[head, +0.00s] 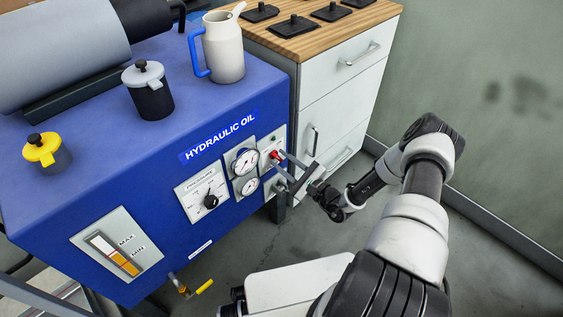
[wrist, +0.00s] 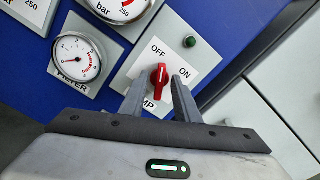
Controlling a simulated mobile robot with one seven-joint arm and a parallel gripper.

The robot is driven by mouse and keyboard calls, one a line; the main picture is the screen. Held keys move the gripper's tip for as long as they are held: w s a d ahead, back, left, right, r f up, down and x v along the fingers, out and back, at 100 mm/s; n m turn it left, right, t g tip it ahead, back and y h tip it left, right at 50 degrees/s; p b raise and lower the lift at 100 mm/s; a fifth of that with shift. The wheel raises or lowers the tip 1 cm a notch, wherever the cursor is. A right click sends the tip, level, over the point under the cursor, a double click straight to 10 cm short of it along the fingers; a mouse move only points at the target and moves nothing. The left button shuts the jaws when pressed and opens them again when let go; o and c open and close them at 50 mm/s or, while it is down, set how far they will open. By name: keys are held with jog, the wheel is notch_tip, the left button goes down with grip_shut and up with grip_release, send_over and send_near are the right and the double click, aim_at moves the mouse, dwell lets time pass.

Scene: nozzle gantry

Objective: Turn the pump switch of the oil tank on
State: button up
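The pump switch is a red knob (head: 275,154) on a light panel at the right end of the blue oil tank's (head: 150,215) front. In the wrist view the red knob (wrist: 159,77) has its white mark toward the OFF label; ON is to its right. My gripper (head: 282,163) is at the switch panel. In the wrist view my gripper's fingers (wrist: 160,88) stand on either side of the knob, with small gaps visible, so it looks open around it. The lower part of the panel's label is hidden by the fingers.
A dark green lamp (wrist: 190,41) sits above the switch. Gauges (head: 245,162) and a pressure dial (head: 211,201) are left of it. A white drawer cabinet (head: 335,85) stands close on the right. A jug (head: 223,50) stands on the tank. Floor on the right is clear.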

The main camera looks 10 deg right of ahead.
jog(key=shift+w+a, duration=0.1)
jog(key=shift+w, duration=0.15)
grip_shut()
jog(key=m, duration=0.5)
jog(key=shift+m, duration=0.4)
jog(key=m, duration=0.5)
jog(key=shift+d+m, duration=0.25)
jog(key=shift+m, duration=0.45)
